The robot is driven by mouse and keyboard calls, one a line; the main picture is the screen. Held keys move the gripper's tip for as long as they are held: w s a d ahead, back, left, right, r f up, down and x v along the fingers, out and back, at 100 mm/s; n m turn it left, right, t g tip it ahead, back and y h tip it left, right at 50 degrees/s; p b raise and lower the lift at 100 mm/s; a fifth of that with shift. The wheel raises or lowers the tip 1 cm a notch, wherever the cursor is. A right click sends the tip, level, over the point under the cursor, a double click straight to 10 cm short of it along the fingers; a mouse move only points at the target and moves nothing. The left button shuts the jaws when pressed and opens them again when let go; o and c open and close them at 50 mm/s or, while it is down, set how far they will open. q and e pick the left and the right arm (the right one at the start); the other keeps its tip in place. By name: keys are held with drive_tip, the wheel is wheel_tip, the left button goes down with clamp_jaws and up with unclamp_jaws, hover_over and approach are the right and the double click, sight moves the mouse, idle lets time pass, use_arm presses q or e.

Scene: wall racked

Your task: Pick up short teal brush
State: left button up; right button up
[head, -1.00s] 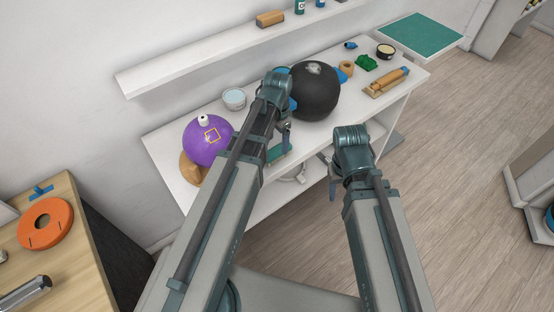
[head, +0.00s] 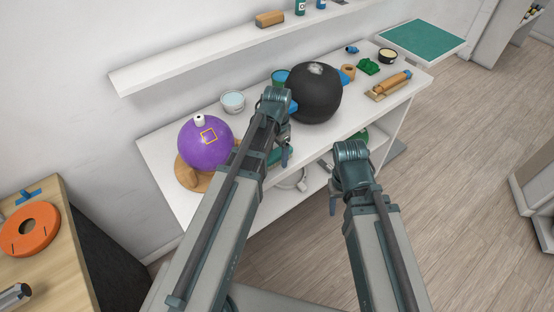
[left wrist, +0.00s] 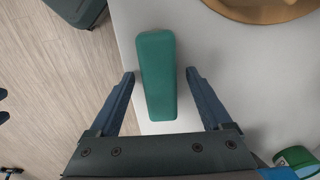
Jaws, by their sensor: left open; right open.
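The short teal brush (left wrist: 158,80) shows in the left wrist view as a teal block at the edge of the white table top. It lies between the two open fingers of my left gripper (left wrist: 160,75), with a gap on each side. In the head view the brush (head: 278,156) is largely hidden behind my left arm, and my left gripper (head: 287,148) points down at the table's front edge. My right gripper (head: 333,203) hangs in front of the table, away from the brush; its fingers are barely visible.
A purple ball (head: 204,143) on a wooden ring and a white tub (head: 233,101) stand left of my left arm. A black ball (head: 314,95) is to its right. A wooden roller (head: 391,84) lies further right. A wall shelf (head: 200,63) runs behind.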

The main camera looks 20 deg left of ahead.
use_arm(q)
clamp_jaws()
idle(0.3)
drive_tip(key=shift+r, duration=0.2)
